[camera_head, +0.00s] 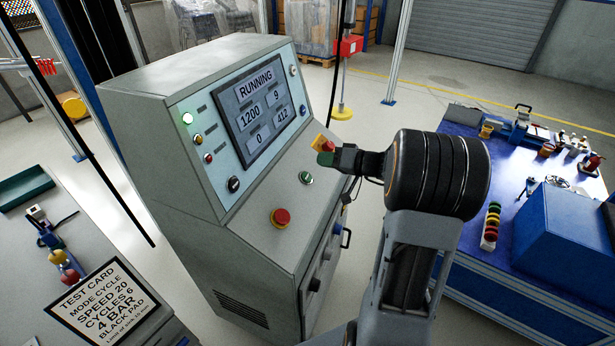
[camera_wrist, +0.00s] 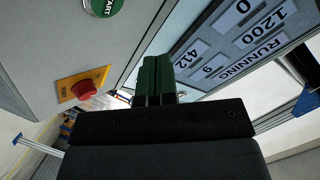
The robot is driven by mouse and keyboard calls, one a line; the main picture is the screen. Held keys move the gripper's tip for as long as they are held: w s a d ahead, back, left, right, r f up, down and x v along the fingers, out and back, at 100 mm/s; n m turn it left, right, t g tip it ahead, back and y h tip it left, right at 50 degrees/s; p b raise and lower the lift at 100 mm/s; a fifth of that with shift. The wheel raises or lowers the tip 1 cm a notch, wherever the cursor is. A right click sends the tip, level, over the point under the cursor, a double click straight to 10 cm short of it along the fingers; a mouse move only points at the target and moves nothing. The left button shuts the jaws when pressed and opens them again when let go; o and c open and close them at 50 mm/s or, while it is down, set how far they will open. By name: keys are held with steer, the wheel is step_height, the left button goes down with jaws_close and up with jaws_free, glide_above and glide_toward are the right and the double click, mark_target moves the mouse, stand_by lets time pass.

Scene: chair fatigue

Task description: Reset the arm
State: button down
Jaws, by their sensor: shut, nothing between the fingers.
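In the head view the fingertips overlap a red button on a square yellow plate (camera_head: 320,141). The wrist view shows that button (camera_wrist: 86,89) to the left of the fingers, apart from them. The green START button (camera_head: 306,178) lies below the gripper. The screen (camera_head: 262,110) reads RUNNING, 1200, 9, 0 and 412.
A red button on a round yellow base (camera_head: 281,217) sits on the console's front ledge. A blue workbench (camera_head: 470,262) with tools and a blue box stands at the right. A grey table (camera_head: 95,220) with a test card (camera_head: 103,303) is at the left. Open floor lies behind.

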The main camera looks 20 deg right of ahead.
stand_by(0.4)
steer(key=s+f+m+g, duration=0.2)
steer(key=f, duration=0.1)
steer(key=s+a+f+m+g+h, duration=0.1)
steer(key=f+m, duration=0.1)
steer(key=shift+s+a+f+g, duration=0.1)
steer(key=shift+s+g, duration=0.2)
steer(key=shift+s, duration=0.05)
steer(key=s+a+r+n+g+h+p, duration=0.1)
steer(key=s+a+r+g+h+p, duration=0.25)
steer(key=s, duration=0.45)
steer(key=s+a+r+g+h+p, duration=0.2)
steer(key=s+a+g+h+p, duration=0.1)
steer(key=s+h, duration=0.3)
steer(key=s+a+r+n+t+p, duration=0.2)
steer(key=s+a+r+n, duration=0.1)
steer(key=r, duration=0.4)
steer(key=shift+s+a+n+p, duration=0.2)
steer(key=shift+a+n+p, duration=0.2)
steer(key=shift+a+n, duration=0.25)
